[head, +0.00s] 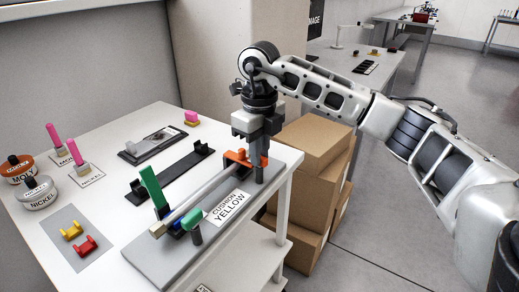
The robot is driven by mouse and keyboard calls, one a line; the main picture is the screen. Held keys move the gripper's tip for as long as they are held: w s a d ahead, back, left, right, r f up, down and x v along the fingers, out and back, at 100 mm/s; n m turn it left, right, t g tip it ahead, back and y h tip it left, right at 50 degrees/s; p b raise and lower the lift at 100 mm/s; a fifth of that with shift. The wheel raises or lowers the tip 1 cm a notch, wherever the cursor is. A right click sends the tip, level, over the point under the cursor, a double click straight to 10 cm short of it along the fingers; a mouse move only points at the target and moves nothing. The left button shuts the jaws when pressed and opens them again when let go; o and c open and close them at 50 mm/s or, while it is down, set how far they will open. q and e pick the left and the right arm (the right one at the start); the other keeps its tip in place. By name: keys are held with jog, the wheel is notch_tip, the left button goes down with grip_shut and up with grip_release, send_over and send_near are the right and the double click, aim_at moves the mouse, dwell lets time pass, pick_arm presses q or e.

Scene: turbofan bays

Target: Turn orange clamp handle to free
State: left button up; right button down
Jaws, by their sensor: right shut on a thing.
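The orange clamp handle (238,157) is at the far right end of a grey fixture plate (150,262) on the white table. It lies across the end of a pale bar (190,204). My right gripper (260,172) points straight down over that end and is shut on the orange handle; its dark fingers hide part of the handle. A green upright lever (152,187), a blue part and a green knob (191,218) sit near the bar's other end. A label reading CUSHION YELLOW (229,208) lies on the plate. My left gripper is out of view.
Behind the fixture are a black bracket strip (172,174) and a dark tray (150,146). Pink pegs, two labelled jars (36,192) and a pad with yellow and red clips (72,231) are at the left. Cardboard boxes (308,187) stand right of the table.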

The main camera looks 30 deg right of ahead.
jog(key=shift+r+m+p, duration=0.1)
jog(key=shift+m+p, duration=0.3)
jog(key=shift+m, duration=0.8)
jog(key=m, duration=0.2)
jog(key=shift+m+p, duration=0.35)
jog(key=shift+m, duration=0.05)
jog(key=m+p, duration=0.1)
jog(key=m, duration=0.2)
jog(key=shift+m, duration=0.3)
jog(key=m, duration=0.2)
jog(key=shift+m+p, duration=0.3)
jog(key=shift+p, duration=0.1)
jog(key=m, duration=0.2)
jog(key=shift+m+p, duration=0.3)
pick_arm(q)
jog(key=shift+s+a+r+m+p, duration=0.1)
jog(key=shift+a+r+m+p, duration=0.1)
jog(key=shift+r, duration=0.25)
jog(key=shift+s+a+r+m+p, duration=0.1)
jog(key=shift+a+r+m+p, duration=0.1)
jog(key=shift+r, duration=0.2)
pick_arm(e)
jog(key=shift+m, duration=1.5)
jog(key=c, duration=1.4)
grip_release()
